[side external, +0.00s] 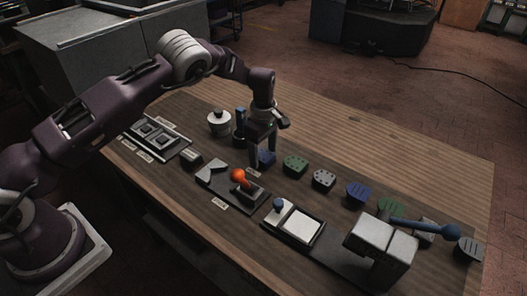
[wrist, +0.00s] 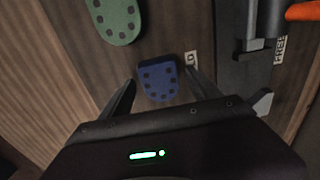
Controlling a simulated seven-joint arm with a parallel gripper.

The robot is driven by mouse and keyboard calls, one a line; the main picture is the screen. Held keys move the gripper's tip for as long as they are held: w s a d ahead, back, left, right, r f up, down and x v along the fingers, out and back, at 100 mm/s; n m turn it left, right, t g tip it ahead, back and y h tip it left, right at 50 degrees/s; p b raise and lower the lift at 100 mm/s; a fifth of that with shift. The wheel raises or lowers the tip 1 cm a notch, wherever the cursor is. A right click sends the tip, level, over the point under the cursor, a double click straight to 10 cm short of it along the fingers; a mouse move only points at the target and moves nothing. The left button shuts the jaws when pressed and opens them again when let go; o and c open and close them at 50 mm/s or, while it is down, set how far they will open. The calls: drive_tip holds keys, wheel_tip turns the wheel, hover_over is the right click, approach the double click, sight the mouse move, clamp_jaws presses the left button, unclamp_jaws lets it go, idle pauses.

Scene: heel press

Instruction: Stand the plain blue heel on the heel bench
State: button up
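My gripper (side external: 264,147) points down over the back of the bench; in the wrist view its two fingers (wrist: 160,77) are spread apart with nothing clamped. A blue heel (wrist: 158,80) with dark square marks lies between and beyond the fingertips in that view; I cannot tell its height gap to them. In the side view this blue heel (side external: 267,159) is partly hidden by the fingers. A second blue heel (side external: 357,192) with dark line marks lies further right in the row. No heel without marks is clear. I cannot tell for sure which fixture is the heel bench.
A green heel (side external: 296,164) and a pale dotted heel (side external: 324,179) lie right of the gripper. An orange ball-topped lever (side external: 239,175), a white pad in a tray (side external: 302,226) and a grey press with a blue handle (side external: 382,240) stand in front.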

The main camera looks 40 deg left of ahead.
wheel_tip(320, 180, up, 12)
drive_tip(key=shift+r, duration=0.2)
idle(0.4)
wheel_tip(320, 180, up, 12)
drive_tip(key=m+t+h, duration=0.1)
drive_tip(key=m, duration=0.2)
hover_over(263, 155)
drive_tip(key=s+a, duration=0.1)
drive_tip(key=s, duration=0.4)
drive_tip(key=s+r+m+t, duration=0.2)
drive_tip(key=s+r+m, duration=0.2)
drive_tip(key=s+r, duration=0.6)
drive_tip(key=s+f+m+t+y, duration=0.1)
drive_tip(key=s+m, duration=1)
drive_tip(key=s, duration=1.2)
drive_tip(key=shift+s+f+t, duration=0.4)
drive_tip(key=shift+f+t, duration=0.4)
drive_tip(key=shift+f, duration=0.1)
